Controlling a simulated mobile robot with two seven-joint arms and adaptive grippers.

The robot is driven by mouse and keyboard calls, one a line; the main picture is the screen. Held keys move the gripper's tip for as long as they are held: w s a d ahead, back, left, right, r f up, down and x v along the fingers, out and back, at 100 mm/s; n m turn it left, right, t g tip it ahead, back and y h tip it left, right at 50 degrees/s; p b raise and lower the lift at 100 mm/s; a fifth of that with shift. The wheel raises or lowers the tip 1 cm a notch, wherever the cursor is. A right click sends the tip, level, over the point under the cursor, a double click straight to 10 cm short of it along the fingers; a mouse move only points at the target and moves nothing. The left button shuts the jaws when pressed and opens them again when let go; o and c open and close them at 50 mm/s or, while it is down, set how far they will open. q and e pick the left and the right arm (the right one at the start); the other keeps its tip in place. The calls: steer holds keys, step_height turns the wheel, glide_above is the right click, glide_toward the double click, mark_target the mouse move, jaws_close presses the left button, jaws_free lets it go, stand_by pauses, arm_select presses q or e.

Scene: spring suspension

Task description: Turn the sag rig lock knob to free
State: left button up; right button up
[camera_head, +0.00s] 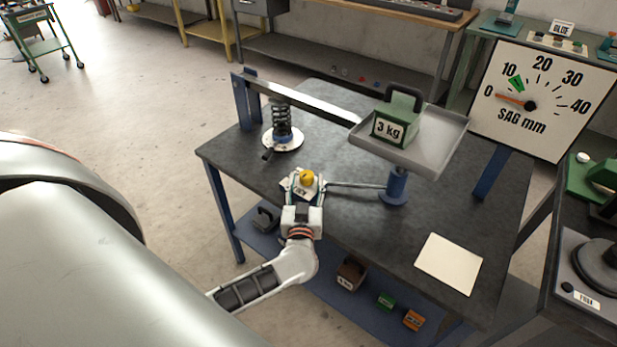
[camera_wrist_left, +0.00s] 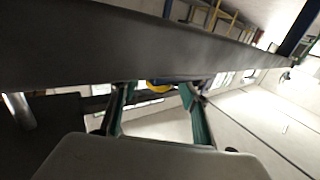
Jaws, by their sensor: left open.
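The sag rig's lock knob is yellow and round (camera_head: 307,178), near the front edge of the dark bench. A small white label plate lies under it, partly covered, and I cannot read its words. My left gripper (camera_head: 305,186) reaches the knob from the front, its open fingers on either side. In the left wrist view the two green fingers (camera_wrist_left: 158,92) stand apart, with the yellow knob (camera_wrist_left: 159,86) showing between their tips. I cannot tell whether they touch it. My right gripper is not in view.
A thin rod runs from beside the knob to a blue post (camera_head: 396,187). Above it, a grey tray (camera_head: 440,147) holds a green 3 kg weight (camera_head: 398,118). A black spring (camera_head: 281,122) stands under the beam. The sag dial (camera_head: 543,95) reads near 5. Paper (camera_head: 449,264) lies right.

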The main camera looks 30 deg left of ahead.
arm_select(q)
steer(key=shift+x, duration=1.25)
steer(key=c, duration=1.1)
